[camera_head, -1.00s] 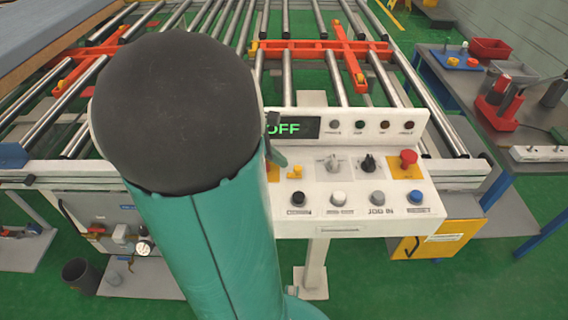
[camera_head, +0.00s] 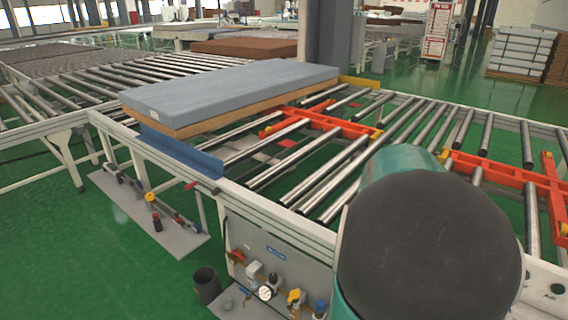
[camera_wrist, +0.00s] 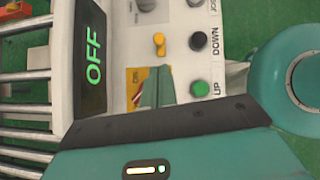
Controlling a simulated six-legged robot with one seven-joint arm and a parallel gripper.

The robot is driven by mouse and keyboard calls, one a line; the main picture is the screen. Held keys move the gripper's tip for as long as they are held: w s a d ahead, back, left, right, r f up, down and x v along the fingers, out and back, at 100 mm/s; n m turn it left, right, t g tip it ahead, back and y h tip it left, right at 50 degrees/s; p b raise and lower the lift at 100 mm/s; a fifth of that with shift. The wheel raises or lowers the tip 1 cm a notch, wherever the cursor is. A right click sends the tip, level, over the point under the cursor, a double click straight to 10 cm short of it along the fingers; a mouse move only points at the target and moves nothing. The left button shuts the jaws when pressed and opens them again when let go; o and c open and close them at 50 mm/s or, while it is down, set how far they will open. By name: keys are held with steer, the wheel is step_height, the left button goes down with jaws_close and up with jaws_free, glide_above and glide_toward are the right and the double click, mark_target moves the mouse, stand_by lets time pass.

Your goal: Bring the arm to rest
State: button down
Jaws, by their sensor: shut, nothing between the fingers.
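My arm, teal with a round black cap, fills the lower right of the head view and hides part of the roller table. My gripper (camera_wrist: 162,88) shows in the wrist view as small teal fingers in front of the control panel (camera_wrist: 118,65). It is shut and empty. Whether the fingertips touch the panel cannot be told. The panel has a display (camera_wrist: 93,60) reading OFF, a yellow switch (camera_wrist: 159,44), a black DOWN button (camera_wrist: 198,40) and a green UP button (camera_wrist: 200,88).
Orange crossbars (camera_head: 330,123) sit among the rollers. A dark bin (camera_head: 206,284) stands on the floor near the valve box (camera_head: 250,250).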

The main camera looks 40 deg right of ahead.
steer(key=w+a+r+m+t, duration=0.2)
steer(key=w+a+t, duration=0.5)
steer(key=w+a, duration=0.95)
steer(key=a+r+m+t+y, duration=0.2)
steer(key=a+t, duration=0.4)
steer(key=a, duration=1.6)
steer(key=shift+w+a+r+y, duration=0.25)
steer(key=shift+a+r+y, duration=0.1)
steer(key=shift+y, duration=0.15)
steer(key=shift+d+m, duration=0.15)
steer(key=shift+m, duration=0.15)
